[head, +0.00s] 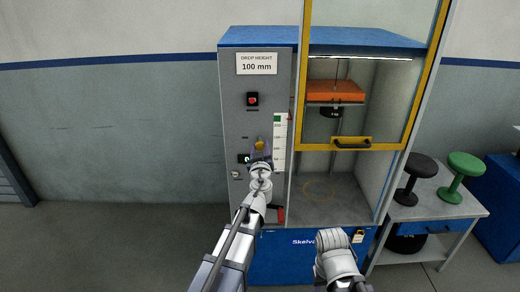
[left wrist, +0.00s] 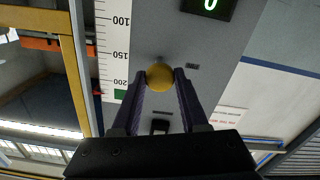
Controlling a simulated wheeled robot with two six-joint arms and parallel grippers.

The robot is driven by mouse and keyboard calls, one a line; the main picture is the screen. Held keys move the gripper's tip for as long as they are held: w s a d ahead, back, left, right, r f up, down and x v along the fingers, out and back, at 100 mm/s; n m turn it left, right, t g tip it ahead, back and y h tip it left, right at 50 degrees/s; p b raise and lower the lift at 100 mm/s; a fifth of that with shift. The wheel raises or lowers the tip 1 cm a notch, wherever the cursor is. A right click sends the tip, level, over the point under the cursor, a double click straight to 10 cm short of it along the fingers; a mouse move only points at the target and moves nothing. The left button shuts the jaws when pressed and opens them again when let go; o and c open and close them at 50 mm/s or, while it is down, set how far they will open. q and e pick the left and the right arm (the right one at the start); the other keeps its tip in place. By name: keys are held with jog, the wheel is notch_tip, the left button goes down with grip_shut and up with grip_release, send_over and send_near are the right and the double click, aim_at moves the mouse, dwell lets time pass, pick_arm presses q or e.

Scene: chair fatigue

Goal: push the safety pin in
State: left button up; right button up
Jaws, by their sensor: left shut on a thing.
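A yellow ball knob (head: 260,145) sticks out of the grey control panel of the test machine, and I take it to be the head of the safety pin. My left gripper (head: 260,153) is at the panel with its fingers on this knob. In the left wrist view the yellow knob (left wrist: 160,77) sits between the two dark fingertips (left wrist: 161,80), which are shut on it.
A green display (left wrist: 209,6) reading 0 and a vertical scale (head: 280,145) flank the knob. A red button (head: 252,99) is above. The yellow-framed guard (head: 351,142) is raised over the test chamber. A side table (head: 440,206) with two stools stands at right.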

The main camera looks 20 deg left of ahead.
pick_arm(q)
grip_shut()
dwell(0.6)
jog(key=shift+w, duration=0.15)
jog(key=x, duration=0.3)
jog(key=shift+w+a, duration=0.15)
jog(key=shift+w, duration=0.1)
jog(key=o, duration=0.9)
grip_release()
jog(key=shift+o, duration=0.2)
